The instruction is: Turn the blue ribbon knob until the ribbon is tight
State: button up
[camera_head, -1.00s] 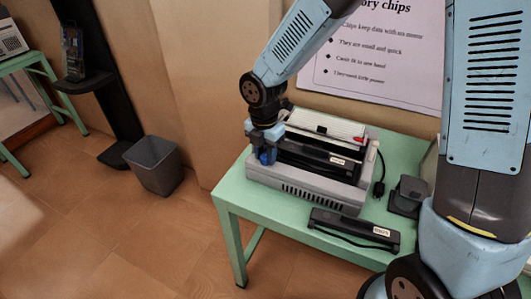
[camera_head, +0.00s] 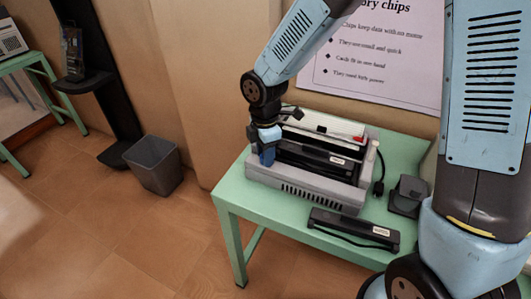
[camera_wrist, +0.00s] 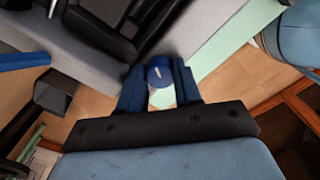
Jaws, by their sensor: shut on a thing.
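My gripper (camera_head: 267,152) is at the left end of a grey machine (camera_head: 300,190) on a green table. In the wrist view my gripper (camera_wrist: 157,85) has its two dark blue fingers on either side of a round blue knob (camera_wrist: 160,72). The fingers are closed on the knob. In the head view the fingers hide the knob. A black ribbon cartridge (camera_head: 318,160) with a white label lies in the machine's open top. The ribbon itself is too small to make out, so I cannot tell how tight it is.
A second black cartridge (camera_head: 355,228) lies on the green table (camera_head: 290,222) in front of the machine. A dark grey block (camera_head: 408,195) and a black plug are at its right. A grey bin (camera_head: 155,166) stands on the floor to the left.

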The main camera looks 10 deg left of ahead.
jog(key=m, duration=0.4)
jog(key=shift+m, duration=0.3)
jog(key=m, duration=0.3)
jog(key=shift+m, duration=0.3)
jog(key=m, duration=0.4)
jog(key=shift+m, duration=0.3)
jog(key=m, duration=0.3)
jog(key=shift+m+y, duration=0.3)
jog(key=m, duration=1.1)
jog(key=shift+m, duration=2.3)
